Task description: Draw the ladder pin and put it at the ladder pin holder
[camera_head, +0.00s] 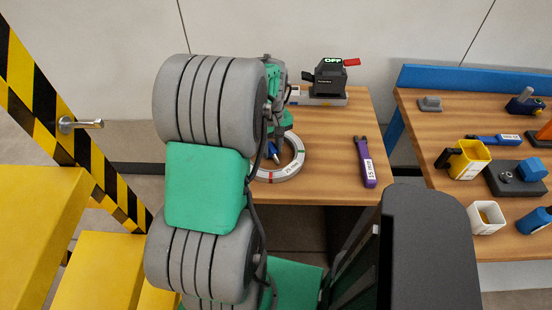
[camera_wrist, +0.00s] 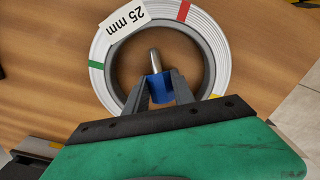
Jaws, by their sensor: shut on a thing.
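My gripper (camera_wrist: 159,92) is shut on a small blue piece (camera_wrist: 160,87) with a silver rod (camera_wrist: 154,61) sticking out of it. I cannot tell if this is the ladder pin. The rod points into the middle of a white coil ring marked 25 mm (camera_wrist: 217,45). In the head view my gripper is largely hidden behind my arm, above the same coil ring (camera_head: 290,168). A silver handle-like fitting (camera_head: 82,124) shows at the black-and-yellow striped rail (camera_head: 52,112) on the left. I cannot tell if it is the ladder pin or its holder.
The wooden table (camera_head: 330,140) holds a purple 15 mm tool (camera_head: 367,165) and a black device reading OFF (camera_head: 331,75). A second table (camera_head: 440,110) at right holds a yellow cup (camera_head: 468,160), a white cup (camera_head: 487,217) and several tools. Yellow steps (camera_head: 35,230) stand at left.

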